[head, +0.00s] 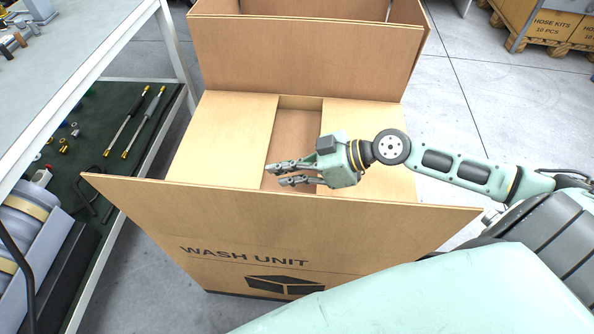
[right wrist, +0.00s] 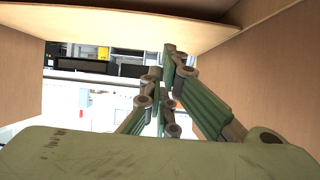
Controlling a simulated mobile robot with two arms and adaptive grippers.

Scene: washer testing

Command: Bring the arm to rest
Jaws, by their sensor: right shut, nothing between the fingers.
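My right gripper (head: 281,174) is in the head view, at the end of the right arm, which comes in from the right. It is over the open cardboard box marked WASH UNIT (head: 240,262), near the gap between the two light inner panels. Its fingers point left, lie close together and are empty. In the right wrist view the fingers (right wrist: 168,75) show in front of a bright background, with brown panels (right wrist: 280,70) around them. My left gripper is not in view.
A workbench (head: 75,60) with a dark lower shelf (head: 120,100) holding tools stands at the left. Boxes marked HOSE KITS (head: 550,25) sit on a pallet at the top right. Grey floor (head: 470,100) is clear at the right.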

